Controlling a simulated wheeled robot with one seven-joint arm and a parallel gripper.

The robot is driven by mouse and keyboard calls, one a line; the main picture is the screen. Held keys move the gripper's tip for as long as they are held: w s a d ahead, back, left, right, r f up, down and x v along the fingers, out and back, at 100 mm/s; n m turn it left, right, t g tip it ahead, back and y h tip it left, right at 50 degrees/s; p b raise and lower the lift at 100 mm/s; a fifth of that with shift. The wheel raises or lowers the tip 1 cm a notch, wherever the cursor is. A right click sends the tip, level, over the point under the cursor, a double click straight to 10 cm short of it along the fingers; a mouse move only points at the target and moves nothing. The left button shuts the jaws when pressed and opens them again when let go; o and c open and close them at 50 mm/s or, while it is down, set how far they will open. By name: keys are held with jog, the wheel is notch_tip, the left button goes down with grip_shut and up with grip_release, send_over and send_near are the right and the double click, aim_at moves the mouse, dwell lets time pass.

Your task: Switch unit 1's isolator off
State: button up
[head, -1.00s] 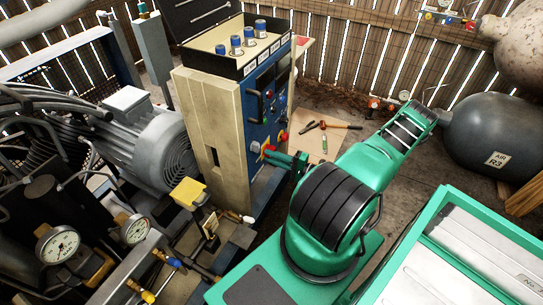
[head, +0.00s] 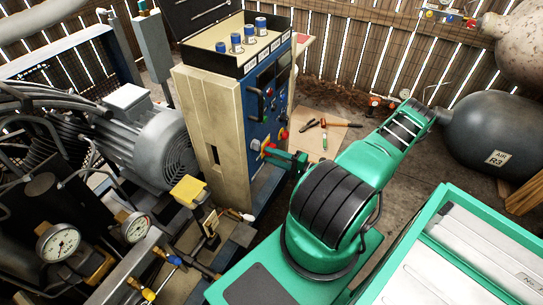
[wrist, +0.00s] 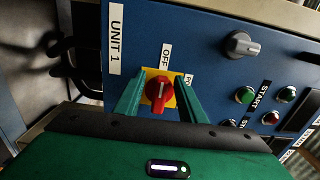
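Unit 1's isolator (wrist: 159,91) is a red rotary handle on a yellow plate, set in the blue panel below the OFF label (wrist: 166,55). A white mark on the handle runs about upright in the wrist view, its upper end towards OFF. A second label (wrist: 188,79) is partly hidden by the right finger. My gripper (wrist: 158,78) is open, with one green finger on each side of the handle and visible gaps to it.
The UNIT 1 label (wrist: 116,38) is on the panel's left. A grey knob (wrist: 241,45) and green START button (wrist: 245,95) sit right of the isolator. In the head view the cabinet (head: 208,120) stands beside a motor (head: 160,145). Tools lie on a board (head: 318,145).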

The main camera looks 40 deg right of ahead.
jog(key=v, duration=1)
jog(key=shift+s, duration=0.35)
jog(key=shift+d+r, duration=0.1)
jog(key=s+a+r+n+g, duration=0.1)
jog(key=a+r+n+g, duration=0.3)
jog(key=r+g, duration=0.5)
jog(key=s+a+r+n+g, duration=0.1)
jog(key=a+r+n+g, duration=0.35)
jog(key=r+g, duration=0.5)
jog(key=s+a+r+h, duration=0.2)
jog(key=s+r, duration=0.4)
jog(key=r, duration=0.4)
jog(key=s+a+r+t+h, duration=0.1)
jog(key=s+a+r+h, duration=0.2)
jog(key=r, duration=0.6)
jog(key=shift+s+a+r+m+h, duration=0.3)
jog(key=shift+s+a+r+m, duration=0.15)
jog(key=shift+s+a, duration=0.8)
